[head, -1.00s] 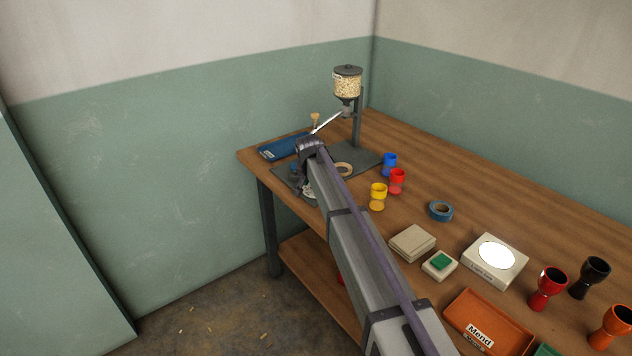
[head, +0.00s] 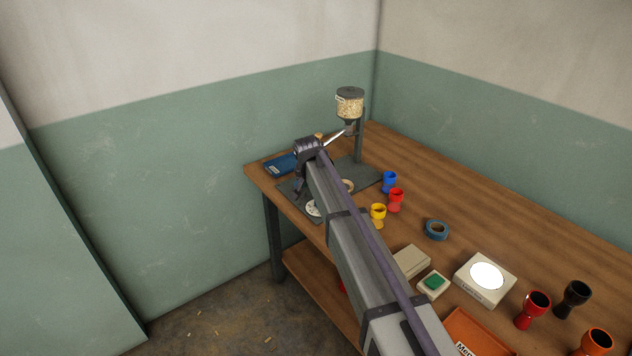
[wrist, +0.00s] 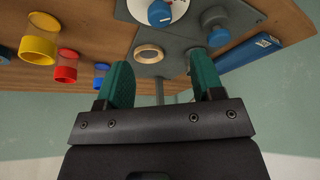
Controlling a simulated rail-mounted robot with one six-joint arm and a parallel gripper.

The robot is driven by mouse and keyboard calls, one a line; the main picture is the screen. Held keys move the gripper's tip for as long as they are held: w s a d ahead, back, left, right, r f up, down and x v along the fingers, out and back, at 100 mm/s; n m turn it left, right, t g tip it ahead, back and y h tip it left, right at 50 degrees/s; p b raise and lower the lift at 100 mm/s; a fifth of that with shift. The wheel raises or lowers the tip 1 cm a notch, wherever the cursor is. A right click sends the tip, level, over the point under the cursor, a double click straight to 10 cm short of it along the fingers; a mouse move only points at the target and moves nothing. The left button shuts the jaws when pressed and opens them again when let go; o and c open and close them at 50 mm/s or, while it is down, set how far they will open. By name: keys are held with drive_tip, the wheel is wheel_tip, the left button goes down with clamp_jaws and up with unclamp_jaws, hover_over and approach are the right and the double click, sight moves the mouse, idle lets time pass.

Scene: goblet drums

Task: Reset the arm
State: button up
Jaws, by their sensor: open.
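My gripper (wrist: 162,78) is open in the wrist view, with two green fingers apart and nothing between them. In the head view it is mostly hidden at the far end of my arm, above the grey board (head: 369,176). The small goblet drums stand right of it: yellow (head: 378,216), red (head: 396,200) and blue (head: 389,182). They also show at the left of the wrist view: yellow (wrist: 39,40), red (wrist: 66,66) and blue (wrist: 101,76). A wooden ring (wrist: 149,54) and a white dial with a blue knob (wrist: 160,13) lie beyond the fingertips.
A grain hopper (head: 349,104) on a post stands behind the board. A blue case (head: 280,166) lies left. Teal tape (head: 436,230), a white-topped box (head: 485,277), an orange tray (head: 478,335) and larger red (head: 532,309), black (head: 572,297) and orange (head: 595,343) goblets are at right.

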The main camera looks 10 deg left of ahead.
drive_tip(key=s+d+g, duration=0.1)
drive_tip(key=s+d, duration=0.7)
drive_tip(key=s, duration=0.4)
drive_tip(key=s+d+f+n+g, duration=0.1)
drive_tip(key=s+d+g, duration=0.1)
drive_tip(key=s+d, duration=0.7)
drive_tip(key=s+d+n+g+y, duration=0.1)
drive_tip(key=s+d, duration=0.8)
drive_tip(key=s, duration=0.7)
drive_tip(key=shift+s+f, duration=0.15)
